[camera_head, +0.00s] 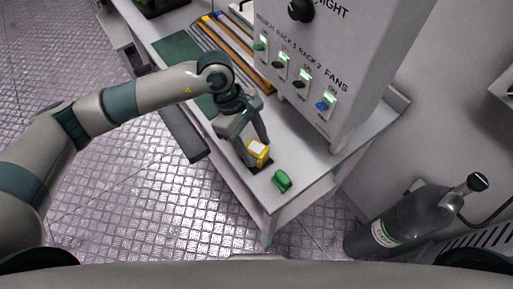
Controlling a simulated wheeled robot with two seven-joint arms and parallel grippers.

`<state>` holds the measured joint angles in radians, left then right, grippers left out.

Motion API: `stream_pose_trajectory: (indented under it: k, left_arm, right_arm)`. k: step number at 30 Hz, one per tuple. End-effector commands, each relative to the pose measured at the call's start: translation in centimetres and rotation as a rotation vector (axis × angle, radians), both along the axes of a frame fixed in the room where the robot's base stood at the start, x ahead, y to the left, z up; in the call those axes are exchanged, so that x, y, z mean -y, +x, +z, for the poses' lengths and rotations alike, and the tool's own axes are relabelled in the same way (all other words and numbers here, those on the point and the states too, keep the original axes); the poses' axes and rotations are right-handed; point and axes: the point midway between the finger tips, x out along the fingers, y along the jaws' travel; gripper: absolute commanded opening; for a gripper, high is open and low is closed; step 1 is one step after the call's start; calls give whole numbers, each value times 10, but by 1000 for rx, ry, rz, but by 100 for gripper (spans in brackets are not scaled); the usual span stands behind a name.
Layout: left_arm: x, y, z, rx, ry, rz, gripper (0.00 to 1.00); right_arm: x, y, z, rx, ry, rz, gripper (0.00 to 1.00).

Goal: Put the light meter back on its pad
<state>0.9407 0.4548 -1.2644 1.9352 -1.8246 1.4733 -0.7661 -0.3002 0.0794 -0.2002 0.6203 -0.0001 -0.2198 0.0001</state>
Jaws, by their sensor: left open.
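The light meter (258,150), a small yellow block with a white top, stands at the near end of the white bench. A dark pad (257,169) shows at its base; the meter appears to rest on it, though the fingers and meter hide part of the pad. My left gripper (257,152) reaches down from above with its fingers open, one on each side of the meter. I cannot tell whether a finger touches it. My right gripper is not in view.
A green object (282,181) lies close to the meter near the bench (305,172) edge. A white control box (345,60) with lit switches stands behind. A green mat (177,50) and long strips lie farther back. A grey gas cylinder (408,220) stands on the floor at right.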

Motion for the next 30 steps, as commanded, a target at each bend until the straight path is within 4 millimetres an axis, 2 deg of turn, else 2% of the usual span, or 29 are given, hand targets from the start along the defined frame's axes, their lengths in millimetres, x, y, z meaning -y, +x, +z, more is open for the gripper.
stream_pose_trajectory:
  k: [10, 15, 22, 30]
  left_arm:
    - [-20, 14, 54, 6, 1, 1, 51]
    - [-29, 18, 79, 4, 1, 1, 51]
    - [-35, 21, 96, 1, 2, 0, 51]
    - [-36, 21, 99, 1, 2, 0, 51]
  right_arm:
    - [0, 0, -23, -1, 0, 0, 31]
    - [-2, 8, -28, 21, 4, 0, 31]
    - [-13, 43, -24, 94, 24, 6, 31]
    - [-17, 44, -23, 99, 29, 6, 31]
